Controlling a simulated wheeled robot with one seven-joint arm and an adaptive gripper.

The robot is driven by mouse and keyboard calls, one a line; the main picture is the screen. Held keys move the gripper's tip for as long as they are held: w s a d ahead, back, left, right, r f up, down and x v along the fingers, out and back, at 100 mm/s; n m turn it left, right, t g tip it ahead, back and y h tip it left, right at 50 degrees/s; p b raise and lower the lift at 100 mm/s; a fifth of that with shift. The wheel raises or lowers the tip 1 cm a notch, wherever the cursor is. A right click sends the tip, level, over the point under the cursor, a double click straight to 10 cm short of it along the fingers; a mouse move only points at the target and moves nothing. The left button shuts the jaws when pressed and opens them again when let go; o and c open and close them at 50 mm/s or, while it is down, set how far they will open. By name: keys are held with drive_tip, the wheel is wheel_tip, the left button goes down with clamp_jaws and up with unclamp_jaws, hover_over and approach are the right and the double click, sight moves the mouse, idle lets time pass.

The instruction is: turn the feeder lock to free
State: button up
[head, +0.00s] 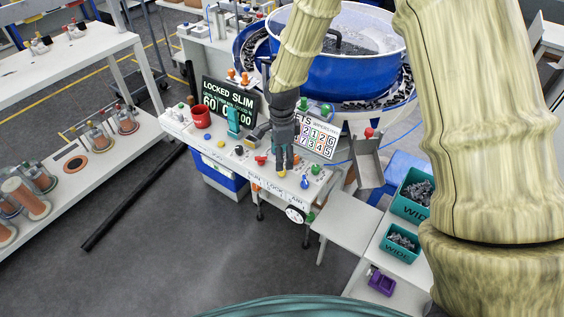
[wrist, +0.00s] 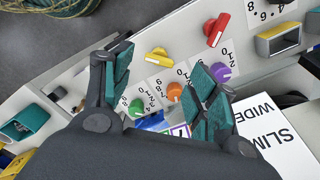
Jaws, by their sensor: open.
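The control desk (head: 222,150) carries a row of knobs, with RUN, LOCK and AIM lettered on its front edge. The dark display (head: 230,104) reads LOCKED SLIM. My gripper (head: 283,165) points down over the desk and hides part of it. In the wrist view my gripper (wrist: 160,62) is open, with a teal pad on each finger. A yellow lever knob (wrist: 157,54) shows between the fingertips, and nothing is gripped. It also shows below the gripper in the head view (head: 283,173). I cannot tell whether the fingers touch it.
A red knob (wrist: 215,28) stands beside the yellow one. Purple (wrist: 220,72), orange (wrist: 175,92) and green (wrist: 136,107) numbered dials lie close by. The blue bowl feeder (head: 362,72) is behind.

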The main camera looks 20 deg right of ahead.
drive_tip(key=shift+s+f+p, duration=0.1)
drive_tip(key=shift+f+p, duration=0.45)
drive_tip(key=shift+f, duration=1.65)
drive_tip(key=c, duration=1.1)
